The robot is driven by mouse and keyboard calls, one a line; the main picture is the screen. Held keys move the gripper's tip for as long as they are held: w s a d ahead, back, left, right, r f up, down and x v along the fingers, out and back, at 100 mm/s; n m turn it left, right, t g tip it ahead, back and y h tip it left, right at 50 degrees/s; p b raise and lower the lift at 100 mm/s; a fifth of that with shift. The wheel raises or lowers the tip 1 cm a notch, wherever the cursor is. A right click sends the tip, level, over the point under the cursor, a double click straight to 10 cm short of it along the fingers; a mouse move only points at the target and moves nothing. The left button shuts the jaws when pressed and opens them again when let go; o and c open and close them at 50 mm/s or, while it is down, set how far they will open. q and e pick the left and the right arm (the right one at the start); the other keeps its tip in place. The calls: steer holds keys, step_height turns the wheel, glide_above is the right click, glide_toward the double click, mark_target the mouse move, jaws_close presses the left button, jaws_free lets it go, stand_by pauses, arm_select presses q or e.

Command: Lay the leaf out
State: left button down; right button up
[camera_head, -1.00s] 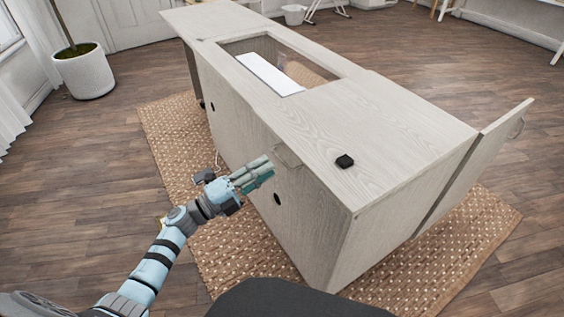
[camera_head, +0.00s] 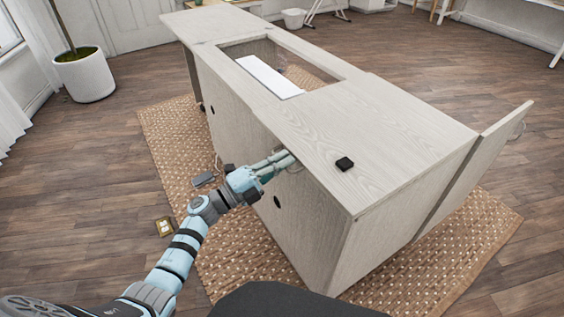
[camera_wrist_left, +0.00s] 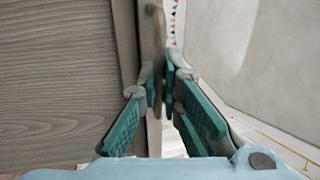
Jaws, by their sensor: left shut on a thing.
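The pale wood-grain sewing cabinet (camera_head: 320,240) stands on a woven rug. One leaf (camera_head: 215,20) extends level at its far end, and another panel (camera_head: 480,165) hangs tilted at its right end. My left gripper (camera_head: 288,160) is at the cabinet's long near side, just under the top's edge. It is shut on a pale curved handle there, mostly hidden by the fingers. In the left wrist view the teal-padded fingers (camera_wrist_left: 166,95) close around the handle (camera_wrist_left: 155,30), beside a wood-grain surface. My right gripper is not in view.
The top has an open well with a white strip (camera_head: 268,76).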

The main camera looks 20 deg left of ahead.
arm_select(q)
steer(key=shift+r, duration=0.1)
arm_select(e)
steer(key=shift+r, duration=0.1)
arm_select(q)
steer(key=shift+r+p, duration=0.4)
steer(key=shift+p, duration=0.05)
steer(key=w+d+r+p, duration=0.2)
steer(key=r+p, duration=0.6)
steer(key=r, duration=0.2)
steer(key=w+d+r+p, duration=0.2)
steer(key=w+r+p, duration=0.1)
steer(key=r+p, duration=0.5)
steer(key=w+d+r+p, duration=0.3)
steer(key=r+p, duration=0.5)
steer(key=r, duration=0.5)
steer(key=shift+w+p, duration=0.2)
steer(key=shift+p, duration=0.15)
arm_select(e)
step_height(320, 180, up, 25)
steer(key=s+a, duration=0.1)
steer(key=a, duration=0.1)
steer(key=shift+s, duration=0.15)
arm_select(q)
steer(key=shift+f, duration=0.1)
